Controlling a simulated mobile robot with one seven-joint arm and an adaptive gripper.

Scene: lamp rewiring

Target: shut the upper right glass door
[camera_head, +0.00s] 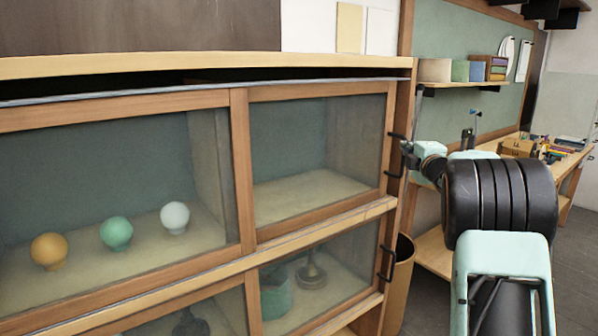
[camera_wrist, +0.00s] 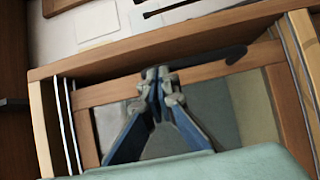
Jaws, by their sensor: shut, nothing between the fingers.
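The upper right glass door (camera_head: 318,150) is a wood-framed pane on the cabinet front. It looks shut or nearly shut; I cannot tell whether a small gap remains. Its dark bar handle (camera_head: 389,174) is on the right side of its frame and shows in the wrist view (camera_wrist: 236,54). My gripper (camera_head: 406,148) is at the door's right edge, beside the handle. In the wrist view my gripper (camera_wrist: 160,74) has its fingertips together over the wooden frame, with nothing between them. I cannot tell whether they touch the wood.
The upper left door (camera_head: 120,180) has orange, green and white bulbs behind it. The lower right door (camera_head: 318,280) has its own dark handle (camera_head: 387,263). A bin (camera_head: 400,285) stands right of the cabinet. A workbench (camera_head: 440,250) and loaded shelf (camera_head: 465,84) are further right.

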